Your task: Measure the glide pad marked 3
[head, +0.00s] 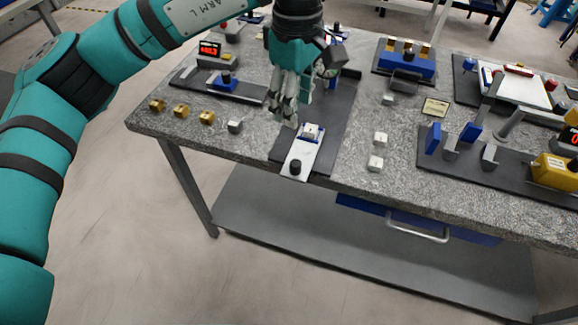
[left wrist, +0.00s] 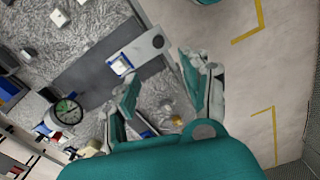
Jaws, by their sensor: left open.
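Several small pale pads lie on the grey stone table; I cannot read which is marked 3. Two pads, (head: 380,138) and (head: 375,163), lie right of the dark gauge plate (head: 340,108). A white slide (head: 299,157) with a black knob sits at that plate's front end, and a pale pad (head: 311,131) appears to rest in its blue-edged seat. The dial gauge (head: 329,70) is partly hidden by my arm; its face shows in the left wrist view (left wrist: 67,112). My left gripper (head: 284,105) is open and empty, above the plate's left edge. My right gripper is out of view.
A red-digit display (head: 209,49) stands behind. At right are a plate with blue and grey uprights (head: 490,155), a yellow device (head: 556,172) and a clipboard (head: 522,88).

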